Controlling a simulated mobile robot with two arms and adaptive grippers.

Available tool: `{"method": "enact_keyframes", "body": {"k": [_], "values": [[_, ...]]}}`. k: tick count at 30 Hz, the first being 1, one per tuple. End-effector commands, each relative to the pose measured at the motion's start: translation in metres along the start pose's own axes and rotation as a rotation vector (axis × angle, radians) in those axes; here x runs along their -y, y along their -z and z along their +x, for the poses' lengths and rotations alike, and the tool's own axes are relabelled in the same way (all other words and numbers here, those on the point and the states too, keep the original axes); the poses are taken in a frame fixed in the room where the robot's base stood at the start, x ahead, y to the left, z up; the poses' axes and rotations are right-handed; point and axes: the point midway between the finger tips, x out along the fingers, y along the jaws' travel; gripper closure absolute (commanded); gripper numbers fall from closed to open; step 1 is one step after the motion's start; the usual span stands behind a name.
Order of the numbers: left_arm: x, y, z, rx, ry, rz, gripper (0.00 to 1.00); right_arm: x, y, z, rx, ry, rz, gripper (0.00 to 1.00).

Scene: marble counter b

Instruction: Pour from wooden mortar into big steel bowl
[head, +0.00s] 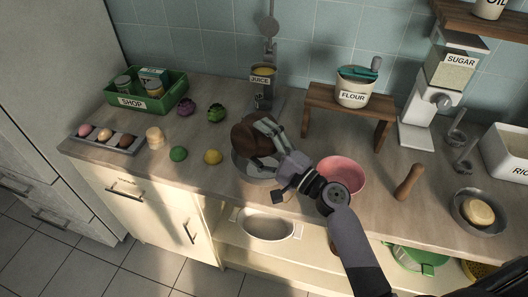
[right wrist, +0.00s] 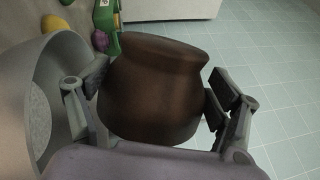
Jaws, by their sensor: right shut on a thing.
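The dark brown wooden mortar (head: 250,138) is in my right gripper (head: 273,136), held above the counter over the big steel bowl (head: 240,166). The mortar appears tilted; its inside is hidden in both views. In the right wrist view the mortar (right wrist: 150,90) sits between the two fingers of the right gripper (right wrist: 155,95), which are shut on its sides. The steel bowl (right wrist: 75,65) shows at the left there, close beside the mortar. A paler round patch is inside the bowl; I cannot tell if it is contents or the bowl's bottom. My left gripper is not in view.
A pink bowl (head: 345,173) stands right of the steel bowl, near my right arm. A lemon (head: 213,157) and a lime (head: 178,153) lie to the left. A juice dispenser (head: 262,90) and a wooden stand (head: 348,107) with a flour tub (head: 354,92) are behind.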

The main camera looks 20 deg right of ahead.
Motion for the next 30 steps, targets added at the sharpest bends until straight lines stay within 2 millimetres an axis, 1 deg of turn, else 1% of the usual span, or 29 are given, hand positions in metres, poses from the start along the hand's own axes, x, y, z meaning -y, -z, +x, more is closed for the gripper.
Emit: {"method": "enact_keyframes", "body": {"k": [30], "values": [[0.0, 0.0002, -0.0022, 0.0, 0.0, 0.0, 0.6, 0.0055, 0.0061, 0.0, -0.015, 0.019, 0.109, 0.57]]}}
